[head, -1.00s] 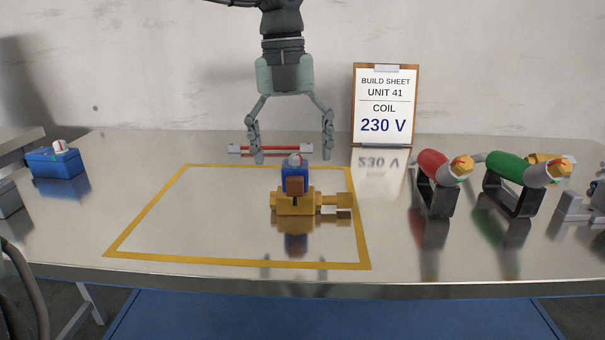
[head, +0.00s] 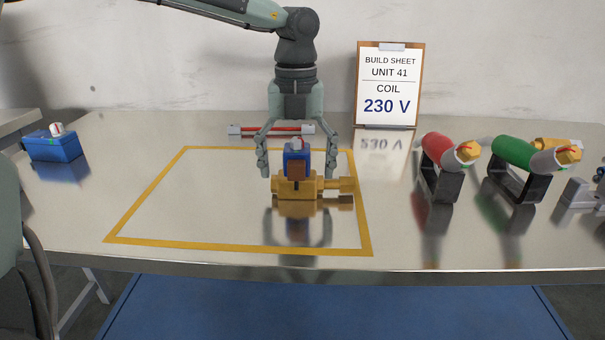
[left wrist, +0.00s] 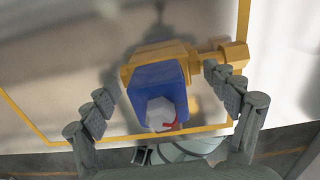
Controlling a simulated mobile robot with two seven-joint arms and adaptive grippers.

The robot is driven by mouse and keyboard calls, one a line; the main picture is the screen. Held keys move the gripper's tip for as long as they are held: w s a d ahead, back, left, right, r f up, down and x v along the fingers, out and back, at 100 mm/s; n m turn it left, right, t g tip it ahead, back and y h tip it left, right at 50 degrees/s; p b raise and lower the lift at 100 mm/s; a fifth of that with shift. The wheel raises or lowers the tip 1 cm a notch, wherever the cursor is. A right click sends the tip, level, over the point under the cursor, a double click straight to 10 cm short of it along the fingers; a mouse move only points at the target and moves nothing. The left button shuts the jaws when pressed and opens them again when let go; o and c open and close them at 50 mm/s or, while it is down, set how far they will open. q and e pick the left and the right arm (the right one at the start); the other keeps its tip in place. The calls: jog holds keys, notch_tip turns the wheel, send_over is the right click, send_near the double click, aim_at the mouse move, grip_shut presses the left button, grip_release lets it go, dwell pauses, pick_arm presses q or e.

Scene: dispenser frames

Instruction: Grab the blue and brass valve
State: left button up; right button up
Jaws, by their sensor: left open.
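The blue and brass valve (head: 297,184) stands upright on the table inside the yellow outline, near its right side. It has a brass body with a stub to the right, and a blue block with a white and red top. My left gripper (head: 298,172) points down over it, open, with one finger on each side of the blue block. In the left wrist view the valve (left wrist: 158,85) sits between the spread fingers of the gripper (left wrist: 160,92), and I see no clear contact. My right gripper is not in view.
A red rod with grey ends (head: 270,130) lies behind the valve. The build sheet (head: 390,85) stands at the back. Red (head: 437,150) and green (head: 515,152) cylinders on black stands are at right. A blue box (head: 53,146) is at left. The outline's left part is clear.

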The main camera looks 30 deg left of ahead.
pick_arm(q)
jog(key=c, duration=1.7)
jog(key=shift+c, duration=0.3)
jog(key=shift+r, duration=0.2)
